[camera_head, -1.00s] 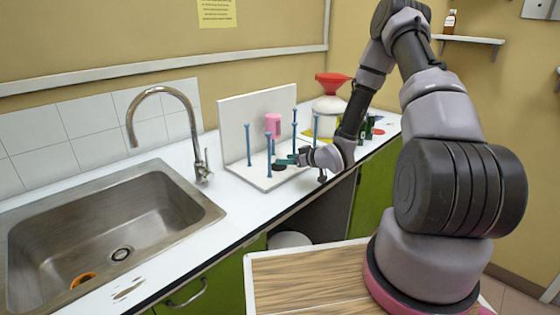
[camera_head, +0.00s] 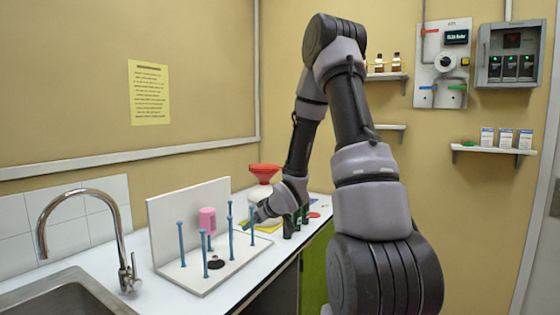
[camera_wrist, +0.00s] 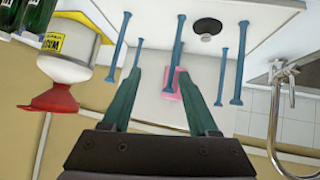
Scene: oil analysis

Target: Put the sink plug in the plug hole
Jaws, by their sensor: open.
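The sink plug (camera_head: 215,263), a dark disc with a small grey knob, lies on the base of a white peg rack (camera_head: 196,284). It also shows at the top of the wrist view (camera_wrist: 207,30), beyond and to the right of the fingertips. My gripper (camera_head: 248,220) is at the rack's right side, apart from the plug. In the wrist view its two teal fingers (camera_wrist: 160,72) are spread and hold nothing. The steel sink (camera_head: 68,300) is partly in view at lower left. Its plug hole is not visible now.
Several blue pegs (camera_head: 181,243) stand on the rack around the plug. A pink cup (camera_head: 207,220) is at the rack's back. A yellow-labelled container with a red funnel (camera_head: 264,170) and green bottles (camera_head: 289,227) stand to the right. A curved tap (camera_head: 120,235) rises beside the sink.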

